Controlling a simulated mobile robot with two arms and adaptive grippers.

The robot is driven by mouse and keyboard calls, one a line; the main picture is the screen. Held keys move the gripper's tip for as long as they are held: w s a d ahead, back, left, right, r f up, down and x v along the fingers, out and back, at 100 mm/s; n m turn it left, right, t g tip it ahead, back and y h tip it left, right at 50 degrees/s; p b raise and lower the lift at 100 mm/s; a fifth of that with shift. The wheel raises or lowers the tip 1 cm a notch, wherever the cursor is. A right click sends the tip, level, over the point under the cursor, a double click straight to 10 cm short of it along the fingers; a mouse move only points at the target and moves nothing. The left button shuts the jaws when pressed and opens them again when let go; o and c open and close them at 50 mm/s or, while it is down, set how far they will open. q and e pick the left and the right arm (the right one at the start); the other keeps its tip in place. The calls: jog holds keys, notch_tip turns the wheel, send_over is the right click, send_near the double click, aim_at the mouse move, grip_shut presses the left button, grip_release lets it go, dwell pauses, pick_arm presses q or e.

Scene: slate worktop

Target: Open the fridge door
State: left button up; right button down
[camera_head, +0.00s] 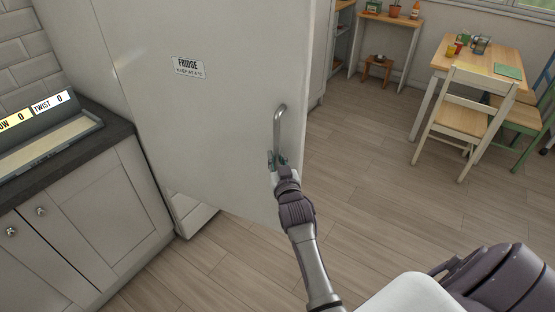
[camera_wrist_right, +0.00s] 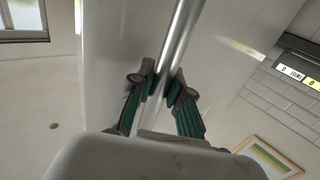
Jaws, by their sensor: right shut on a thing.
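The fridge door (camera_head: 200,120) is a large pale panel with a "FRIDGE" label (camera_head: 188,68). It stands partly open, its lower edge angled out from the line of the cabinets. The upright metal bar handle (camera_head: 278,118) is near the door's right edge. My right gripper (camera_head: 278,160) is shut on the lower part of this handle. In the right wrist view, the fingers of my right gripper (camera_wrist_right: 162,86) sit on both sides of the handle bar (camera_wrist_right: 186,28). The fridge's inside is hidden behind the door. My left gripper is not in view.
A dark worktop (camera_head: 112,130) over pale cabinets (camera_head: 95,215) is at the left, with a display box (camera_head: 50,130) on it. Wooden floor (camera_head: 380,190) right of the door is clear. A table (camera_head: 510,62) and chairs (camera_head: 465,105) stand farther right.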

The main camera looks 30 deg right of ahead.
aim_at(278, 133)
jog(key=shift+s+a, duration=0.1)
jog(key=shift+s, duration=0.05)
dwell(0.3)
jog(key=c, duration=1.1)
grip_release()
jog(key=shift+s, duration=0.15)
jog(key=shift+r, duration=0.4)
notch_tip(278, 133, up, 9)
jog(key=shift+r, duration=0.15)
